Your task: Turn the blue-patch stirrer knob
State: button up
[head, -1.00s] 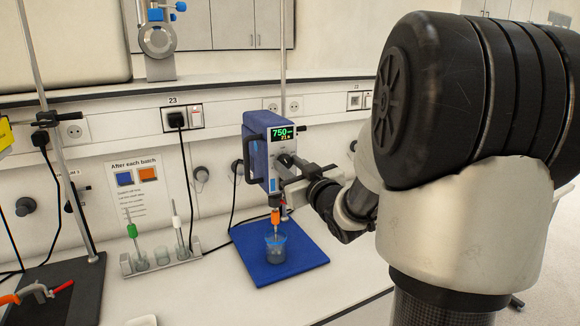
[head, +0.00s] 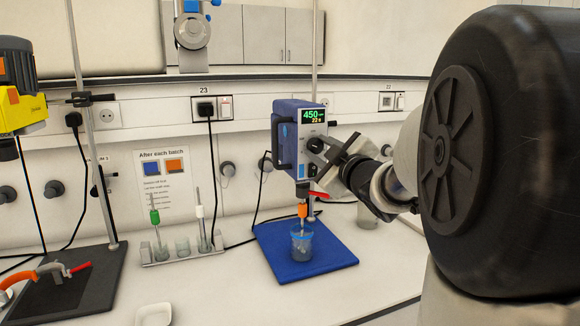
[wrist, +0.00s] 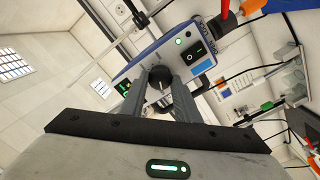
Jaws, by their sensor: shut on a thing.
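The blue overhead stirrer (head: 286,137) stands on its rod above a blue mat (head: 268,239). Its display (head: 313,116) reads 450. A light blue patch (wrist: 203,65) shows on its front in the wrist view. The black stirrer knob (wrist: 158,78) sits between my fingertips. My gripper (head: 315,157) is at the stirrer's front from the right, and in the wrist view its fingers (wrist: 160,87) are shut on the knob. In the head view my fingers hide most of the knob. An orange-collared shaft (head: 302,211) reaches down into a beaker (head: 302,243) on the mat.
A yellow-and-black device (head: 18,95) hangs at the far left above a dark base plate (head: 75,298). A glass (head: 367,216) stands behind my arm. The bench front is mostly clear.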

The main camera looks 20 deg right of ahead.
jog(key=n+b, duration=0.5)
jog(key=shift+f+n+b, duration=0.2)
jog(key=shift+n+b, duration=0.2)
jog(key=n+b, duration=0.3)
jog(key=n, duration=0.2)
jog(key=shift+r+y+b, duration=0.15)
jog(key=shift+y+b, duration=0.15)
jog(key=shift+b, duration=0.05)
jog(key=o, duration=1)
jog(key=shift+o, duration=0.2)
